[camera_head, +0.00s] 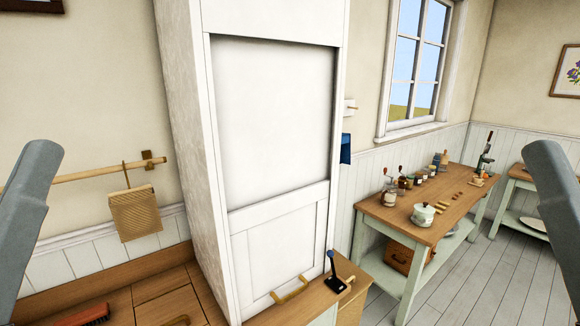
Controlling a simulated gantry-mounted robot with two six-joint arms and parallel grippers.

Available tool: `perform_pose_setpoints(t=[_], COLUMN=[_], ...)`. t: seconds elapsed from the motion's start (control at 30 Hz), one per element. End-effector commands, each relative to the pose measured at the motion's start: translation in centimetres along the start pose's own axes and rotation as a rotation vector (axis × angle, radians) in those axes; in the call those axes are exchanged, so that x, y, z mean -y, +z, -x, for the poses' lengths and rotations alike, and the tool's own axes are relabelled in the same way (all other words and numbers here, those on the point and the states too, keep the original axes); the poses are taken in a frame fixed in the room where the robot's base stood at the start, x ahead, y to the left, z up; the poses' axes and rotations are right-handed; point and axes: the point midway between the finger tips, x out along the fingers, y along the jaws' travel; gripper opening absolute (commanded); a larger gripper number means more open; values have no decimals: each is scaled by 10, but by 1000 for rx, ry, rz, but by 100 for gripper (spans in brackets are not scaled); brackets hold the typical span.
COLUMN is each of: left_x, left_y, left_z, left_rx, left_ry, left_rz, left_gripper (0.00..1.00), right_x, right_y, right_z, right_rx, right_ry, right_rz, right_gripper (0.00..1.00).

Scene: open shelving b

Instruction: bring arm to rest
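My two arms show only as grey links, one at the left edge and one at the right edge of the head view. Both rise upright at the sides, apart from the furniture. Neither gripper is in the picture, so their fingers and anything in them are hidden. A tall white cabinet (275,120) stands in the middle between the arms. Its lower panel (285,245) is shut and has a brass-coloured handle (291,289) near the bottom.
A wooden counter (110,272) runs along the left, with a red-backed brush (84,316) on it. A small dark stand with a blue top (335,275) sits right of the cabinet. A green-legged table (450,190) holds a white pot (423,214) and several jars. Floor at right is clear.

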Motion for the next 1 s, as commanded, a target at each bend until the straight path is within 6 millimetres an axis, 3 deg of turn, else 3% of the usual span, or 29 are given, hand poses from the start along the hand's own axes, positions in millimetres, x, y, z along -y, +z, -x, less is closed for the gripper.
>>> perform_pose_setpoints(t=[0.03, 0.3, 0.5, 0.6, 0.77, 0.87, 1.0], left_x=[0, 1, 2, 2, 2, 2, 2], left_y=[-31, -118, -167, -177, -178, -174, -153], left_z=[-34, -131, -185, -196, -197, -192, -169], left_rx=[1, 3, 4, 5, 5, 5, 5], left_ry=[0, -1, -2, -2, -2, -2, -2], left_rz=[0, 1, 1, 1, 1, 1, 1], left_gripper=[61, 61, 61, 61, 61, 61, 61], right_x=[0, 0, -1, -1, -1, -1, -1], right_y=[-31, -119, -169, -179, -180, -175, -154], right_z=[-34, -130, -184, -196, -196, -191, -169], right_rx=[1, 2, 2, 2, 3, 3, 3], right_ry=[0, 0, 0, 0, 0, 0, 0], right_rz=[0, 0, 0, 0, 0, 0, 0], right_gripper=[50, 50, 50, 50, 50, 50, 50])
